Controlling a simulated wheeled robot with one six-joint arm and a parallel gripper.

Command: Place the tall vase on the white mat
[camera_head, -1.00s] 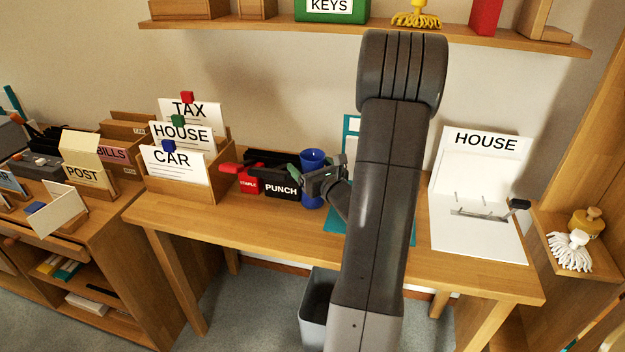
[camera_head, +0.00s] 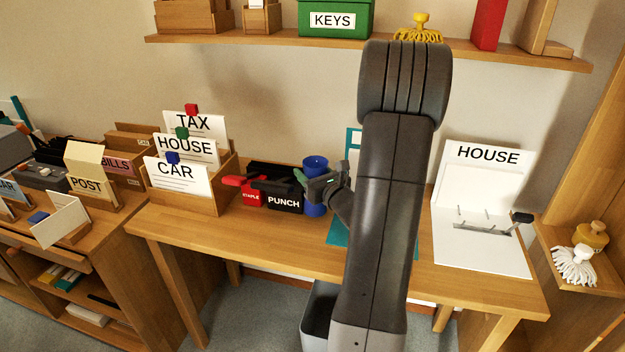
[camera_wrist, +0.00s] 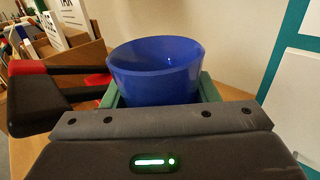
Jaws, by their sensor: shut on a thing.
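The tall vase looks like a plain blue flared cup (camera_head: 315,163) at the middle of the desk, just right of the black punch. It stands upright. My gripper (camera_head: 311,182) is shut on it from the right side, below the rim. In the wrist view my green fingers (camera_wrist: 160,95) lie on both sides of the blue cup (camera_wrist: 155,82), and its open top faces me. Whether its base touches the desk is hard to tell. No plain white mat shows clearly; a white board marked HOUSE, with a flat white base (camera_head: 482,252), lies on the desk's right side.
The black punch (camera_head: 283,202) and red stapler (camera_head: 250,194) stand close left of the cup. A teal sheet (camera_head: 337,232) lies on the desk, partly behind my arm. A letter rack (camera_head: 213,202) stands at left. A shelf (camera_head: 250,38) runs above.

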